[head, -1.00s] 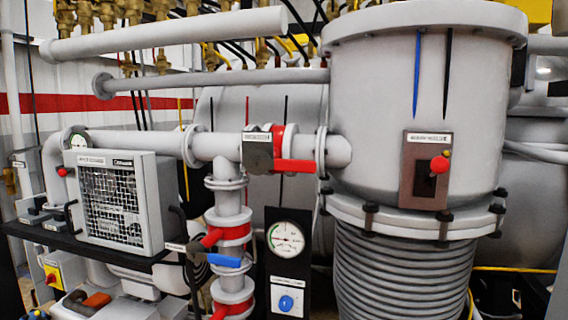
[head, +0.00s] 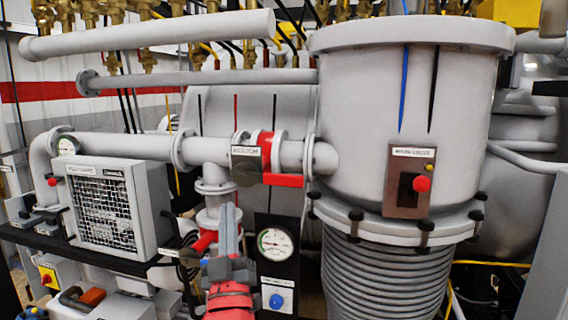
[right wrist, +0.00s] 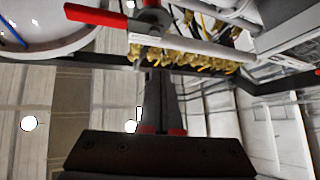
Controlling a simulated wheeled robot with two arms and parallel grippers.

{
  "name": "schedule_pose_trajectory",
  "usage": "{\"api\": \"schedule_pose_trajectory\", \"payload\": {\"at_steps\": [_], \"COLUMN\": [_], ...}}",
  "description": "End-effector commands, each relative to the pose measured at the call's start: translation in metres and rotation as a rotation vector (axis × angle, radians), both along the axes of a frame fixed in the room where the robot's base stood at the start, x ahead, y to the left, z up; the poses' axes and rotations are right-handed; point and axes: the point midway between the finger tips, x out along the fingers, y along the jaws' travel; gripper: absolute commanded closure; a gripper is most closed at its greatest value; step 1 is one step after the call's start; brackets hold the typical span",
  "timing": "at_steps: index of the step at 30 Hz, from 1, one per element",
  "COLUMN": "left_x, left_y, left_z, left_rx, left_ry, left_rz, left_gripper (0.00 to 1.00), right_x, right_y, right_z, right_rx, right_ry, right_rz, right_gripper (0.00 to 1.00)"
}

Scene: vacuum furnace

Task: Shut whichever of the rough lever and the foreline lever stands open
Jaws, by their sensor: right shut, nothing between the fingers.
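A red lever (head: 283,180) sits on the upper horizontal pipe, pointing right along it, beneath a small plate whose print I cannot read. A second red lever (head: 204,242) is on the vertical pipe below, partly hidden behind my right gripper. I cannot tell from the labels which is rough and which foreline. My right gripper (head: 229,210) is shut and empty, fingers pointing up, in front of the vertical pipe and below left of the upper lever. In the right wrist view, its fingers (right wrist: 157,78) are together, below a red lever (right wrist: 95,15) that they do not touch. My left gripper is not in view.
A pressure gauge (head: 275,244) with a blue knob (head: 276,301) below stands right of my gripper. A caged grey box (head: 100,203) is left. The large grey chamber (head: 402,120) with a red button (head: 421,184) fills the right. A long white pipe (head: 150,34) crosses above.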

Motion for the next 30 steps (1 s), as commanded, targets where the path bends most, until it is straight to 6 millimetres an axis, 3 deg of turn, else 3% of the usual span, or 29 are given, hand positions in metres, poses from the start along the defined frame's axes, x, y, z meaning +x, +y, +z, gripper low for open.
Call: {"api": "schedule_pose_trajectory", "payload": {"at_steps": [1, 3, 7, 15, 26, 30], "left_x": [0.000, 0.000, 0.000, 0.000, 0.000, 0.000], "left_y": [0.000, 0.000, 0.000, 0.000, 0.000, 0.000], "left_z": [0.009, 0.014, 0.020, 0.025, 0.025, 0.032], "left_rx": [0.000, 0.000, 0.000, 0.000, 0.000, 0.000], "left_ry": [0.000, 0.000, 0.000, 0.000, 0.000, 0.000], "left_rz": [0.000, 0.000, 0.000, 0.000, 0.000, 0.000], "left_gripper": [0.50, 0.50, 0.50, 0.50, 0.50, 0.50], "right_x": [-0.005, -0.009, -0.019, -0.029, -0.028, -0.019], "right_y": [-0.007, -0.024, -0.052, -0.076, -0.077, -0.081], "right_z": [0.027, 0.047, 0.066, 0.069, 0.068, 0.074], "right_rx": [0.051, 0.128, 0.264, 0.399, 0.402, 0.402], "right_ry": [0.026, 0.083, 0.182, 0.297, 0.300, 0.300], "right_rz": [-0.031, -0.083, -0.145, -0.187, -0.189, -0.192], "right_gripper": [1.00, 1.00, 1.00, 1.00, 1.00, 1.00]}}
